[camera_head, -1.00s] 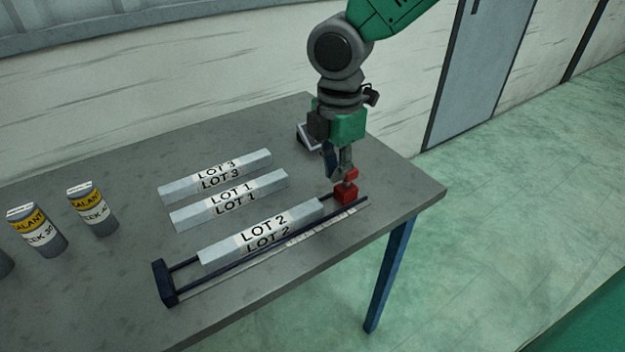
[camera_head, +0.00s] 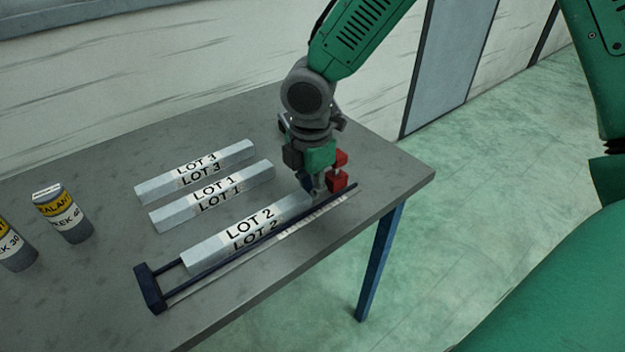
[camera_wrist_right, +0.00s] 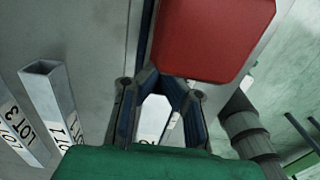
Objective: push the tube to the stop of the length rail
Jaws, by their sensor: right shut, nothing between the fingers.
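The LOT 2 tube (camera_head: 245,236), pale and square with a white label, lies along the length rail (camera_head: 225,264). The rail's dark end stop (camera_head: 151,288) stands at its left end, and a gap shows between it and the tube's left end. My right gripper (camera_head: 317,193) is shut and empty, low at the tube's right end. I cannot tell whether it touches the tube. In the right wrist view the fingers (camera_wrist_right: 163,80) come together beside the red block, with a pale tube end (camera_wrist_right: 152,118) beyond them. My left gripper is not in view.
A red block (camera_head: 337,182) with a red top stands at the rail's right end, close beside my gripper. The LOT 1 tube (camera_head: 214,196) and LOT 3 tube (camera_head: 196,171) lie behind. Sealant cans (camera_head: 64,216) stand at left. The table's front edge is near the rail.

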